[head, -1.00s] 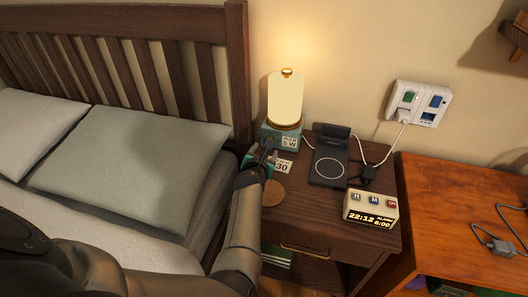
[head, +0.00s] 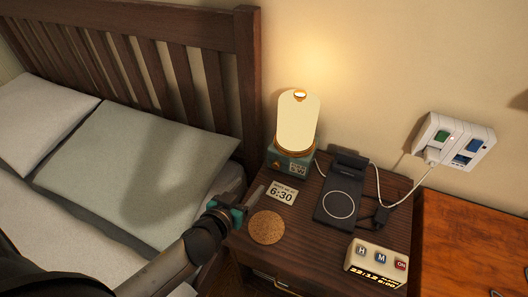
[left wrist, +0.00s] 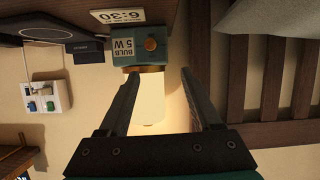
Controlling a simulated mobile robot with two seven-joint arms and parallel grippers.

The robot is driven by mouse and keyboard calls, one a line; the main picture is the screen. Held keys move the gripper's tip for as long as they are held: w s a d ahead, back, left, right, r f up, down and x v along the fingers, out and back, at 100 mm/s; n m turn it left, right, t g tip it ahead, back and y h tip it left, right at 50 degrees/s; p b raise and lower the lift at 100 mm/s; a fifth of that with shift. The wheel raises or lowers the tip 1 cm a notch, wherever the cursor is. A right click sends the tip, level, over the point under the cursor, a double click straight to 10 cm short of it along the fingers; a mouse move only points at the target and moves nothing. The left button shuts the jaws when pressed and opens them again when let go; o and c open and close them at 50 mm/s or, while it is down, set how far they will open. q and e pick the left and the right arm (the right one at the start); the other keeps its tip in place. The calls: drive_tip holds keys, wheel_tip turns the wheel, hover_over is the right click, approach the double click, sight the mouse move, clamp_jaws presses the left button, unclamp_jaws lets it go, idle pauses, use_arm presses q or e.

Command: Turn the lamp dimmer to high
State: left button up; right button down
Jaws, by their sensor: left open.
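The lit lamp (head: 298,122) stands at the back left of the nightstand, with a glowing cream shade on a teal base (head: 290,160). In the left wrist view, where the scene is upside down, the base (left wrist: 123,53) carries a "BULB 5W" label and a round brass-coloured dimmer knob (left wrist: 151,44). The knob's setting cannot be read. My left gripper (head: 257,194) is open and empty, apart from the lamp, at the nightstand's bed-side edge. In the left wrist view its fingers (left wrist: 158,76) spread on either side of the lamp's shade. My right gripper is not in view.
A "6:30" card (head: 282,193) and cork coaster (head: 267,227) lie near my left gripper. A dark charging stand (head: 340,203), alarm clock (head: 377,262) and cable occupy the nightstand's right. The bed's pillow (head: 140,160) is at left. A wall outlet (head: 455,140) is at right.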

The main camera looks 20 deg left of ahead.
use_arm(q)
drive_tip(key=s+d+m, duration=0.1)
drive_tip(key=m, duration=0.1)
drive_tip(key=b, duration=0.3)
approach(275, 167)
drive_tip(key=w, duration=0.1)
drive_tip(key=w+f, duration=0.1)
drive_tip(key=w, duration=0.1)
drive_tip(key=shift+w+a+f+h, duration=0.1)
drive_tip(key=shift+w+f+h, duration=0.1)
drive_tip(key=shift+w+h, duration=0.1)
drive_tip(key=shift+b+x, duration=0.4)
drive_tip(key=shift+x, duration=0.65)
drive_tip(key=shift+b+x, duration=0.3)
drive_tip(key=shift+x, duration=0.7)
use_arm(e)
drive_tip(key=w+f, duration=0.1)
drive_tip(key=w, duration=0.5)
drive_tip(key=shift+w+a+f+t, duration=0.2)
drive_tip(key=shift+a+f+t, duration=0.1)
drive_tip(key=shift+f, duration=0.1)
use_arm(q)
clamp_jaws()
